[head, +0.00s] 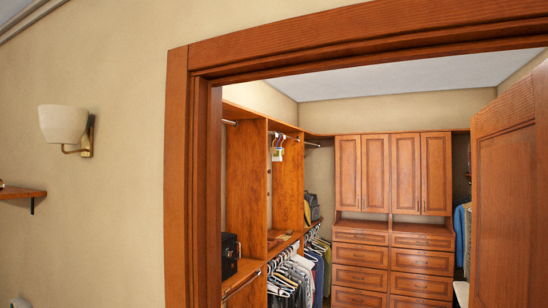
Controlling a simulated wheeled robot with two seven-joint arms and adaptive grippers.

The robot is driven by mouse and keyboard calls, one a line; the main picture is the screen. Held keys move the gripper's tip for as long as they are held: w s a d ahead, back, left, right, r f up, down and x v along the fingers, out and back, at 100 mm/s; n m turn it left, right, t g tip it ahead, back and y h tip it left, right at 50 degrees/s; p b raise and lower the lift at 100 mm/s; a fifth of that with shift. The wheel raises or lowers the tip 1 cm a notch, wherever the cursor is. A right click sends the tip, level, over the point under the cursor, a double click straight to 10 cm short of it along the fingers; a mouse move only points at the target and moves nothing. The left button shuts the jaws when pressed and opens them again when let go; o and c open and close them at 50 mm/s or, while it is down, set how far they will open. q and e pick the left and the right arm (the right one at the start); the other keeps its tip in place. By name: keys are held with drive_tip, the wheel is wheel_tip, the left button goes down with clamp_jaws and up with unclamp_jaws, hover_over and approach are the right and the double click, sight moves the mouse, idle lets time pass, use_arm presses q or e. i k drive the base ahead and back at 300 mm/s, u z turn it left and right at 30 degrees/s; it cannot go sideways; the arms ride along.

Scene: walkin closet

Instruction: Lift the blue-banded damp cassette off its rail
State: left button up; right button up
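Small pale items (278,153) hang from a short upper rail (285,135) in the left-hand closet unit, seen through the doorway. They are too small for me to tell whether one is the damp cassette or has a blue band. No blue-banded cassette can be made out for certain. Neither of my grippers shows in the head view.
A wooden door frame (178,180) stands ahead, with the open door (505,190) at right. Inside are hanging clothes (290,278), a black box (230,253) and a drawer cabinet (360,255). A wall lamp (64,124) and small shelf (20,193) are at left.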

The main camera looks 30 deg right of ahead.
sight(277, 156)
drive_tip(key=z, duration=1.55)
drive_tip(key=i, duration=3.75)
drive_tip(key=u, duration=0.4)
drive_tip(key=i, duration=2.25)
drive_tip(key=u, duration=0.5)
